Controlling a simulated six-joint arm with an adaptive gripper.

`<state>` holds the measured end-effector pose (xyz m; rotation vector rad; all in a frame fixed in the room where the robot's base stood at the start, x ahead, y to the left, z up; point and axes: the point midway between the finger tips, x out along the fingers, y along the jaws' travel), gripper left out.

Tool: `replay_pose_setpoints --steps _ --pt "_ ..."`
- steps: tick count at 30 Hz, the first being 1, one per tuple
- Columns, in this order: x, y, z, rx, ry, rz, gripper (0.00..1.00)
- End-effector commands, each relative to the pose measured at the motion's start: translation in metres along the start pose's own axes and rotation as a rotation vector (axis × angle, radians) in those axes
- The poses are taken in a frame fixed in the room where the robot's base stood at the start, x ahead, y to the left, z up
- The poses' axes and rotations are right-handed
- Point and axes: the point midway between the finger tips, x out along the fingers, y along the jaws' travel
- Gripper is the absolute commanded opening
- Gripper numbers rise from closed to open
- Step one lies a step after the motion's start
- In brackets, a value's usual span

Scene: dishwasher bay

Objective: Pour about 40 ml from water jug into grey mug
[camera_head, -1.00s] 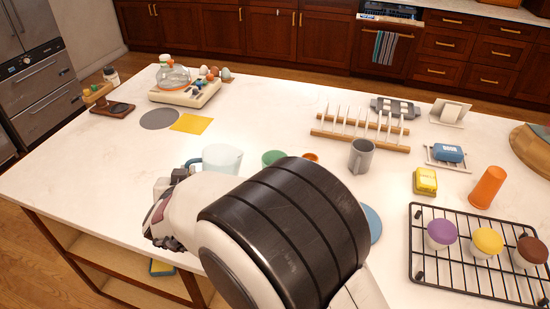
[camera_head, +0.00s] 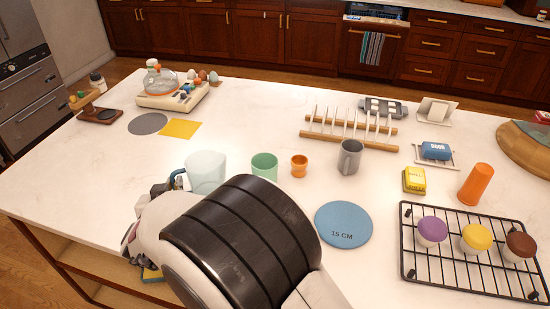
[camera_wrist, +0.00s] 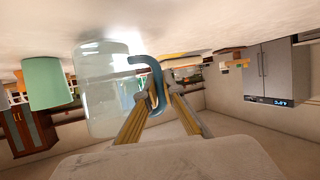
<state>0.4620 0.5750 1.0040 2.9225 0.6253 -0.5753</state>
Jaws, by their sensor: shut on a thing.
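The water jug (camera_head: 205,172) is a pale, see-through vessel with a blue handle. It stands about upright at the left of the arm; I cannot tell whether its base touches the counter. My gripper (camera_head: 168,186) is left of the jug and partly hidden by my arm. In the wrist view, which is upside down, my gripper (camera_wrist: 158,92) is shut on the blue handle, with the jug body (camera_wrist: 104,88) beside it. The water level is unclear. The grey mug (camera_head: 349,157) stands upright on the counter to the right, in front of the wooden rack, apart from the jug.
A green cup (camera_head: 264,166) and small orange cup (camera_head: 299,166) stand between jug and mug. A blue disc (camera_head: 343,225) marked 15 CM lies in front. A wooden rack (camera_head: 345,138) is behind the mug.

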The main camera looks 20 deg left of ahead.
Motion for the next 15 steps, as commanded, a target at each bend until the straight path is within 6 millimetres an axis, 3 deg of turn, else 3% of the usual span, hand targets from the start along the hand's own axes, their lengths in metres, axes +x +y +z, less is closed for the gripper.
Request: replay_pose_setpoints --steps 8,15 --pt "-0.002 0.000 -0.005 0.002 0.002 0.000 0.00" --pt "-0.011 0.001 -0.028 0.003 0.004 -0.001 0.00"
